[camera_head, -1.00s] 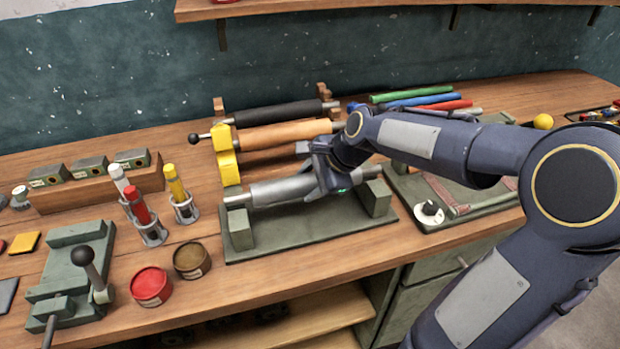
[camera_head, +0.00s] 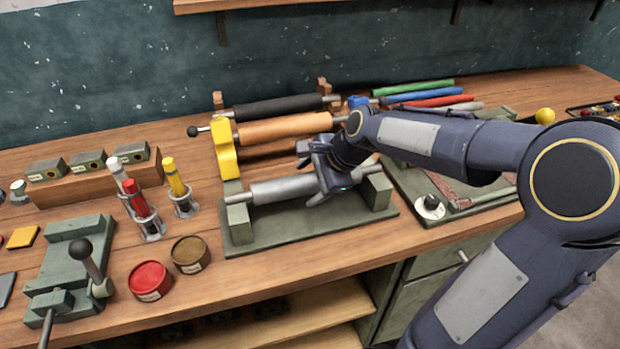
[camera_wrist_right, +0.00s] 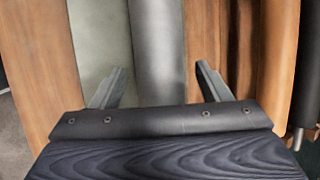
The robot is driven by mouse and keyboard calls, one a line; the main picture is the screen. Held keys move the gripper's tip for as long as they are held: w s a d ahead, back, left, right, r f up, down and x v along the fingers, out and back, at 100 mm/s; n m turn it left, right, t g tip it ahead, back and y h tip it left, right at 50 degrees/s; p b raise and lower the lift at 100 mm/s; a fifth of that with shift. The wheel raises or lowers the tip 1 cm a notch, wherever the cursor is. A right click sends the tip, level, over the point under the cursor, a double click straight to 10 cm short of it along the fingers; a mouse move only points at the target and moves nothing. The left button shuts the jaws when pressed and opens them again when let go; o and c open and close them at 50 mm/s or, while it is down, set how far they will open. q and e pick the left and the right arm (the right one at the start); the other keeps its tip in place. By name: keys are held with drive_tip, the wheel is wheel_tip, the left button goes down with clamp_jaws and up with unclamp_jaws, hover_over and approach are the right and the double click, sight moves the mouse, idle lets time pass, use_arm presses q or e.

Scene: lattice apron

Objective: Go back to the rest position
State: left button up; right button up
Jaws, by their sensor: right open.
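My right gripper (camera_head: 318,186) is over the grey metal roller (camera_head: 282,190), which lies on the green stand (camera_head: 310,222) on the workbench. In the right wrist view the two fingers of my right gripper (camera_wrist_right: 158,85) are spread apart, one on each side of the grey roller (camera_wrist_right: 157,40). Whether the fingers touch the roller cannot be told. My right arm comes in from the right and hides part of the bench behind it. My left gripper is not in view.
Behind the stand, a rack with a yellow end piece (camera_head: 225,150) carries an orange-brown roller (camera_head: 285,129) and a black roller (camera_head: 280,108). Coloured tubes (camera_head: 425,97) lie at the back right. Red tin (camera_head: 150,279), brown tin (camera_head: 190,254) and a lever press (camera_head: 65,260) stand at the left.

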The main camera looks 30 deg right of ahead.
drive_tip(key=v, duration=0.7)
drive_tip(key=shift+s+d+r, duration=0.15)
drive_tip(key=shift+d+r, duration=0.05)
drive_tip(key=shift+r, duration=0.15)
